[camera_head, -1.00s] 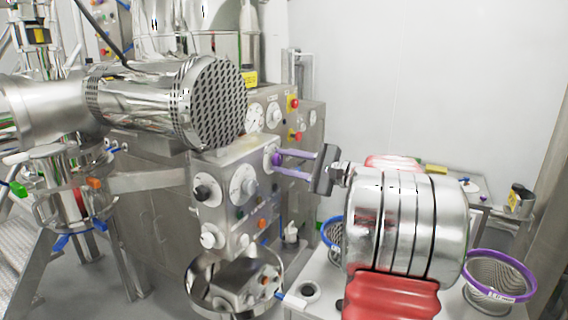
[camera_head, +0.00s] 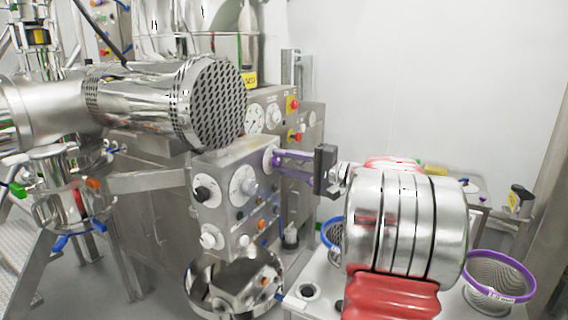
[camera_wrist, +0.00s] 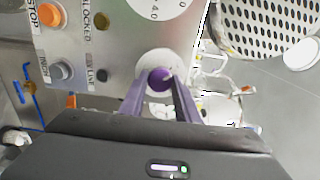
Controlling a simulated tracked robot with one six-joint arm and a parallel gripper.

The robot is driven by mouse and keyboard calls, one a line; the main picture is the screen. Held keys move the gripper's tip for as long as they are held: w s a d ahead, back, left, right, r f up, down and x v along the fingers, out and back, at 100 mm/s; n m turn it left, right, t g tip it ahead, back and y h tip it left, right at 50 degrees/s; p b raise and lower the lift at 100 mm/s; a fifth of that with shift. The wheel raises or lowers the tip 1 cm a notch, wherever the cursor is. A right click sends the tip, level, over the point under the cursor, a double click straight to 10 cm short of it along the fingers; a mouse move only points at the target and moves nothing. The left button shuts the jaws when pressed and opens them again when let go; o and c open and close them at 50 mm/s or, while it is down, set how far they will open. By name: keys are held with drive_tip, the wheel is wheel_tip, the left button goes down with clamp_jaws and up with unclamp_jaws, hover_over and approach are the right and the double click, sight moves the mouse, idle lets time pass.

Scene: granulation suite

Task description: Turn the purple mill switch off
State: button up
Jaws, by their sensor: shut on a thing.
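The purple mill switch (camera_wrist: 160,79) is a round knob on a pale disc on the steel control panel (camera_wrist: 115,60). In the head view the switch (camera_head: 273,160) is on the panel's upper right, largely hidden by my fingertips. My gripper (camera_head: 280,163) reaches it from the right, its two purple fingers one above the other. In the wrist view my gripper (camera_wrist: 160,86) has a finger on each side of the knob and is shut on it. The knob's exact turn angle cannot be told.
White dials (camera_head: 243,186) and several coloured buttons sit close by on the panel. A perforated steel cylinder (camera_head: 217,103) overhangs the panel at upper left. A steel bowl (camera_head: 232,308) is below. A purple-rimmed sieve (camera_head: 500,275) stands at right.

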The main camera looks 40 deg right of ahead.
drive_tip(key=shift+f, duration=0.3)
drive_tip(key=o, duration=0.7)
drive_tip(key=shift+c, duration=0.2)
drive_tip(key=o, duration=0.4)
drive_tip(key=shift+r, duration=0.2)
drive_tip(key=shift+s, duration=0.1)
drive_tip(key=v, duration=1.3)
drive_tip(key=shift+s, duration=0.35)
